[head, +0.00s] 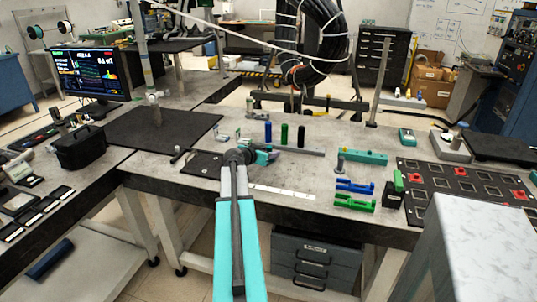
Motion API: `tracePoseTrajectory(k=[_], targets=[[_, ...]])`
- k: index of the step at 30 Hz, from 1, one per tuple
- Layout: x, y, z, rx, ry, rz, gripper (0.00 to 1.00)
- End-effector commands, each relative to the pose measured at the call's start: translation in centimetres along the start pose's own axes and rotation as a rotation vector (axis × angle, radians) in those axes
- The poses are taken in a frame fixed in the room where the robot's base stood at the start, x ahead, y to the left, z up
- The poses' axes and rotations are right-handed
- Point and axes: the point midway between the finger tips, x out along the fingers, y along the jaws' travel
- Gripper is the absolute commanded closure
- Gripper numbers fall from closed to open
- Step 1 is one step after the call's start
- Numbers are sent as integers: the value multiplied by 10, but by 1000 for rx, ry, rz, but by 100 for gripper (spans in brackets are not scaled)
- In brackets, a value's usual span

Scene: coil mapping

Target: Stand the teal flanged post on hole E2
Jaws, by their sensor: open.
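My gripper (265,155) is at the end of my teal and pale arm, low over the middle of the grey workbench. It is open, and its fingers are small and partly hidden by the wrist. Teal shows at the gripper, but I cannot tell whether it is part of the gripper or the flanged post. I cannot surely pick out the teal flanged post elsewhere. A dark plate (203,164) lies left of the gripper, partly behind my wrist. No hole labels are readable, so I cannot tell where E2 is.
Blue (268,132), green (284,134) and black (301,136) posts stand behind the gripper. To the right are a teal block (364,156), a grey post (340,161), blue (355,186) and green (354,203) holders, and a dark board (440,172) with red pieces.

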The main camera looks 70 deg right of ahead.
Motion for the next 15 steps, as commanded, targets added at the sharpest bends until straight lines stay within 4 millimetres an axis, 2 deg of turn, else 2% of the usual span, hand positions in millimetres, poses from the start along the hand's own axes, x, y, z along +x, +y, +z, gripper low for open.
tracePoseTrajectory(k=[8,15], targets=[[-18,1,1,0,1,-1,60],[-47,1,1,0,1,-2,60]])
